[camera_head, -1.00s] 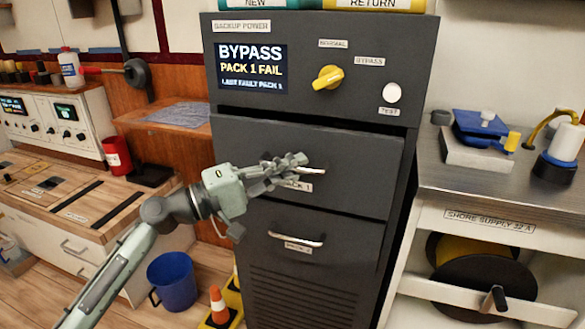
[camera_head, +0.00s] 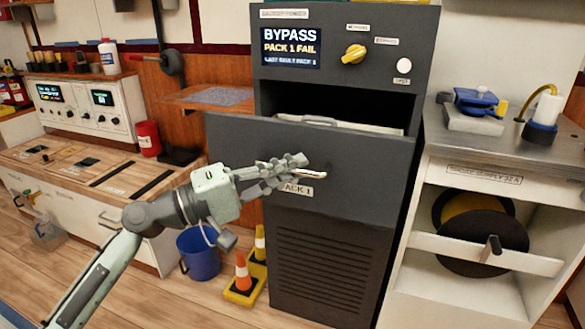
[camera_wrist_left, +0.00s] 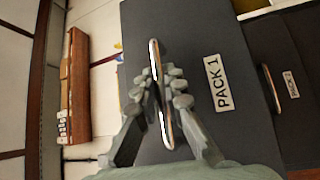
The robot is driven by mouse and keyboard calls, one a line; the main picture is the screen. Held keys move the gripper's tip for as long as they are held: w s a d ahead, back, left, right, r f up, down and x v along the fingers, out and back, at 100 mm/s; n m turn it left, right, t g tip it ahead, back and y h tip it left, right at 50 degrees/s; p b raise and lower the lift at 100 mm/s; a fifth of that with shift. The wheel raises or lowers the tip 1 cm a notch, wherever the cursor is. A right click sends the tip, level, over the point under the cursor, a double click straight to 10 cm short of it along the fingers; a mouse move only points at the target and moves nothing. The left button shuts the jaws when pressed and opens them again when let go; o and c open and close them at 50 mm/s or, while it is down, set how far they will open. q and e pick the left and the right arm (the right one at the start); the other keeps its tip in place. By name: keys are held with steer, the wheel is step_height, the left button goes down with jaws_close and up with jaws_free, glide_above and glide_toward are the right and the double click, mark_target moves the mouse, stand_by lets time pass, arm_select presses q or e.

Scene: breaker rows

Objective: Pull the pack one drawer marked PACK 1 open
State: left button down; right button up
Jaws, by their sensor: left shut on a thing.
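The dark grey pack one drawer (camera_head: 365,185) stands well out of the black backup power cabinet (camera_head: 262,95), with a dark gap above its front. A pale thing (camera_head: 355,127) shows inside it. The PACK 1 label (camera_head: 297,189) is on its front and also shows in the left wrist view (camera_wrist_left: 217,83). My left gripper (camera_head: 300,170) is shut on the drawer's metal handle (camera_head: 318,175). In the left wrist view the handle (camera_wrist_left: 156,60) runs between the two fingers (camera_wrist_left: 162,90). My right gripper is not in view.
The second drawer's handle and label (camera_wrist_left: 292,84) show in the left wrist view. A metal-topped bench (camera_head: 455,150) with a cable reel is to the right.

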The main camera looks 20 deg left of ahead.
arm_select(q)
steer(key=shift+s, duration=0.5)
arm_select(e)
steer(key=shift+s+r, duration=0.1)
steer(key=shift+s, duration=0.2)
arm_select(q)
steer(key=c, duration=1.9)
jaws_free()
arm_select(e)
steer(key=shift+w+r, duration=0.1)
arm_select(q)
steer(key=v, duration=1.2)
